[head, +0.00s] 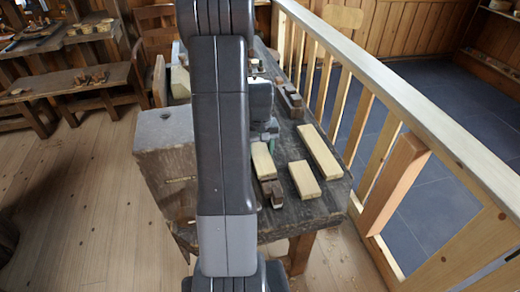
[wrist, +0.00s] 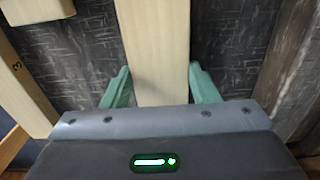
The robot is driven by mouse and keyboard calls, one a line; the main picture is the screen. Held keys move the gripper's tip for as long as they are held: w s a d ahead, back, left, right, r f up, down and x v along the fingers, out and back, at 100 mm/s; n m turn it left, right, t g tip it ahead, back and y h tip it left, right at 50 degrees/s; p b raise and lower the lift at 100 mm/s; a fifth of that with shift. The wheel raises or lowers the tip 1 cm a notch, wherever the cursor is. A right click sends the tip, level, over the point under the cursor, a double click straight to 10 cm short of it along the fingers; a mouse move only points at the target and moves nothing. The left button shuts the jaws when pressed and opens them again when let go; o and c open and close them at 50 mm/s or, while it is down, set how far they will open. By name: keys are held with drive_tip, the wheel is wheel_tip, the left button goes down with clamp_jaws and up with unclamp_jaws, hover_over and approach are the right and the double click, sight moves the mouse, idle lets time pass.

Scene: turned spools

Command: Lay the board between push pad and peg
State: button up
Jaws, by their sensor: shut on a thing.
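My gripper (wrist: 165,90) has green fingers on either side of a pale board (wrist: 155,45) and is shut on it. The board runs away from the fingers to the top of the wrist view. In the head view this board (head: 263,158) lies low over the dark workbench, partly behind my arm. Dark brown wooden blocks (head: 275,191) sit at its near end; I cannot tell whether it touches them. Another dark block piece (head: 290,101) stands farther back on the bench. I cannot tell for sure which of these is the push pad or the peg. My arm hides the bench's middle.
Two other pale boards, a short one (head: 304,179) and a longer one (head: 320,150), lie on the workbench (head: 325,205) right of the held board. A wooden railing (head: 400,95) runs along the right side. A bulky grey block (head: 164,128) stands at the left.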

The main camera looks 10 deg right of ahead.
sight(260, 152)
drive_tip(key=o, duration=1.5)
drive_tip(key=shift+r+p, duration=2.75)
drive_tip(key=shift+r, duration=1.25)
